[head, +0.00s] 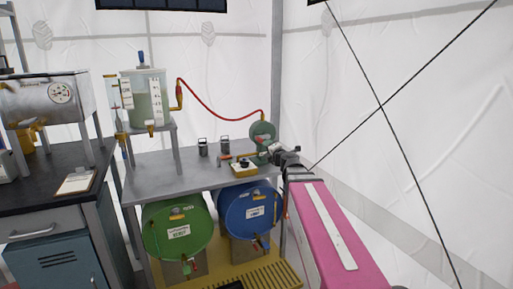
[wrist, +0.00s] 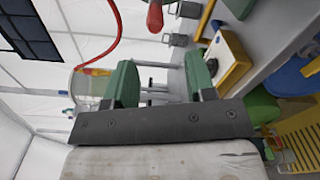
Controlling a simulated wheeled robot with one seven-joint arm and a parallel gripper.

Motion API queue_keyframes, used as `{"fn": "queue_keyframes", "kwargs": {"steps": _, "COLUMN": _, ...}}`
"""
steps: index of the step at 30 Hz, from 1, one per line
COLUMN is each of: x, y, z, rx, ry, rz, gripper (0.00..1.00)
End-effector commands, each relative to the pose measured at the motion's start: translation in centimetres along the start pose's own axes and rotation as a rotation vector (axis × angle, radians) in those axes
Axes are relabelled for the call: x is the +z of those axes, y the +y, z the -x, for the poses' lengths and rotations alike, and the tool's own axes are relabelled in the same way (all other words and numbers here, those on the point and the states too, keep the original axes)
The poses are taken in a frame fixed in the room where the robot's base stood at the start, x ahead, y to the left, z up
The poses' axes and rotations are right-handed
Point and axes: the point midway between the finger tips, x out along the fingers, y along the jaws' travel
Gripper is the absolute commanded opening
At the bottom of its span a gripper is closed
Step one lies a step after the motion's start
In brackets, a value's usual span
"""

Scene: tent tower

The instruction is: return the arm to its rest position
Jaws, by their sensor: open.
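My gripper (head: 280,153) is at the end of my pink arm (head: 335,235), which reaches forward from the lower right in the head view. The gripper is over the right end of the grey bench (head: 165,178), close to a round green device (head: 262,137) with a red hose. I cannot tell in the head view whether they touch. In the wrist view my gripper (wrist: 160,75) shows two green finger pads standing apart with nothing between them. A red handle (wrist: 155,16) is beyond the fingertips.
A yellow box with a knob (head: 243,165) sits near the gripper. A clear tank (head: 146,95) feeds the red hose (head: 215,98). Green (head: 177,225) and blue (head: 247,208) drums lie under the bench. A metal tent pole (head: 276,60) and dark cords (head: 380,103) are near the arm.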

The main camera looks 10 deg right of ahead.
Motion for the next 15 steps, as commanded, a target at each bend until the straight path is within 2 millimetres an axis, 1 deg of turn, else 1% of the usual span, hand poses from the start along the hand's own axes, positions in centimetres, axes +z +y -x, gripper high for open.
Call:
{"fn": "queue_keyframes", "kwargs": {"steps": 2, "x": -0.9, "y": -0.7, "z": 0.2, "rx": -0.013, "ry": 0.034, "rz": 0.113, "gripper": 0.50}}
{"fn": "queue_keyframes", "kwargs": {"steps": 5, "x": -2.8, "y": -2.3, "z": 0.7, "rx": -0.034, "ry": 0.108, "rz": 0.346, "gripper": 0.50}}
{"fn": "queue_keyframes", "kwargs": {"steps": 11, "x": -7.1, "y": -6.6, "z": 2.3, "rx": -0.041, "ry": 0.329, "rz": 0.926, "gripper": 0.50}}
{"fn": "queue_keyframes", "kwargs": {"steps": 12, "x": -8.0, "y": -7.6, "z": 2.7, "rx": -0.034, "ry": 0.381, "rz": 1.046, "gripper": 0.50}}
{"fn": "queue_keyframes", "kwargs": {"steps": 14, "x": -9.2, "y": -9.1, "z": 3.5, "rx": -0.014, "ry": 0.464, "rz": 1.220, "gripper": 0.50}}
{"fn": "queue_keyframes", "kwargs": {"steps": 15, "x": -10.0, "y": -10.1, "z": 4.0, "rx": 0.003, "ry": 0.521, "rz": 1.335, "gripper": 0.50}}
